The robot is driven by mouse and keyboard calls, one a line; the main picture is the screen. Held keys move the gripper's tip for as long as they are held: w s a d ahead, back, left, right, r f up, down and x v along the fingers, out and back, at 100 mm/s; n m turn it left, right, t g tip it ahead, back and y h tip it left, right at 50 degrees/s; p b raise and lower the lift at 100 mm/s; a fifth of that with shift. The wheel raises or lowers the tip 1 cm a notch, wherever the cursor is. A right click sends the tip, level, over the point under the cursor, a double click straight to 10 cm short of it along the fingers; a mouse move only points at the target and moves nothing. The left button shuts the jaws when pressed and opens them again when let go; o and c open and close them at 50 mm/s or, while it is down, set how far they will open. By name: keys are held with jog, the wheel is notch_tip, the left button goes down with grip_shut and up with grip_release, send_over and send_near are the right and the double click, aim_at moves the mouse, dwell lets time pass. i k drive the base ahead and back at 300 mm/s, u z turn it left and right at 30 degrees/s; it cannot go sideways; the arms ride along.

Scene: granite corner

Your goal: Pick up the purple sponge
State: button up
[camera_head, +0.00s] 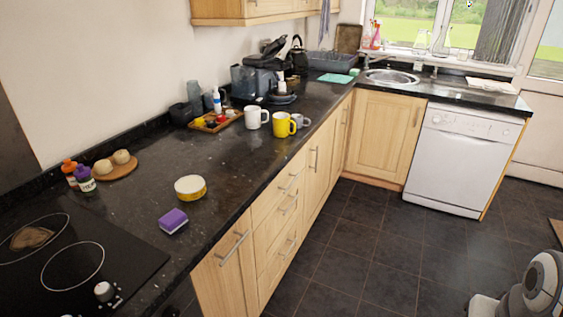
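The purple sponge (173,221) lies flat on the black granite counter (150,200), close to the counter's front edge. It is a small block with a darker layer along its lower side. No fingers of my gripper show in the head view.
The black hob (72,262) is left of the sponge. Two bottles (84,179) and a round board (117,170) with buns stand behind. Mugs, including a yellow one (284,125), stand farther along. Open floor (345,255) lies before the cabinets.

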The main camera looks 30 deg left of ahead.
aim_at(175, 219)
jog(key=z, duration=0.05)
jog(key=i, duration=1.5)
jog(key=u, duration=3.7)
jog(key=i, duration=1.05)
jog(key=z, duration=0.05)
